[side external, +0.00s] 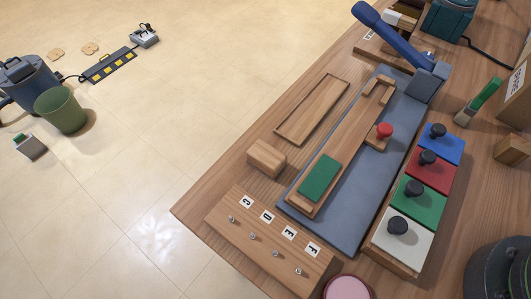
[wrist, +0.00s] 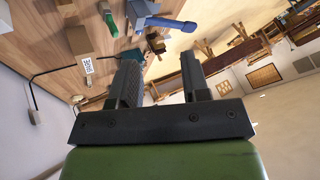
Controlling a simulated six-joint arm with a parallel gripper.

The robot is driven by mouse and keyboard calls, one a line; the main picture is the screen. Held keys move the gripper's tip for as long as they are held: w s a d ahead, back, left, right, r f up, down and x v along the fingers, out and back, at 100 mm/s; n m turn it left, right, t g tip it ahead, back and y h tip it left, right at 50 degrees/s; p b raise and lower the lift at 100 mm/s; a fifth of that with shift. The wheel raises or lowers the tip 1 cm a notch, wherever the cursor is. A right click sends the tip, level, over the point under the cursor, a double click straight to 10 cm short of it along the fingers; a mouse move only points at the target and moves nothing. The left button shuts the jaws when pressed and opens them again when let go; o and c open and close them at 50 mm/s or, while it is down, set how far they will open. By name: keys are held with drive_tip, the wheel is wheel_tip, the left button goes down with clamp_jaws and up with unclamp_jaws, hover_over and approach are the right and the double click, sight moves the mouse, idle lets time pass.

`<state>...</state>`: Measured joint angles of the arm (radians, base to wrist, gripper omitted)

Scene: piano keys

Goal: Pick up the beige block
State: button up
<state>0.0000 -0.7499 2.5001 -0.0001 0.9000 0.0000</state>
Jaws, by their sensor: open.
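In the side external view a light wooden block (side external: 267,157), the likeliest beige block, sits on the wooden table near its left edge, above the plate with the letter labels. A similar wooden block (side external: 513,148) stands at the right side of the table. My gripper (wrist: 160,62) shows only in the wrist view. Its two dark fingers are wide apart with nothing between them. The wrist view looks across the room, and I cannot make out the block near the left edge there. My gripper is out of the side external view, so its distance from the block cannot be told.
A wooden board with a green pad (side external: 319,178) and red knob (side external: 385,130) lies on a grey mat (side external: 345,217) right of the block. An empty shallow tray (side external: 312,109) lies above it. Coloured keys with black knobs (side external: 428,157) and a blue-handled lever (side external: 385,30) stand further right.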

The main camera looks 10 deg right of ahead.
idle(0.3)
drive_tip(key=o, duration=1)
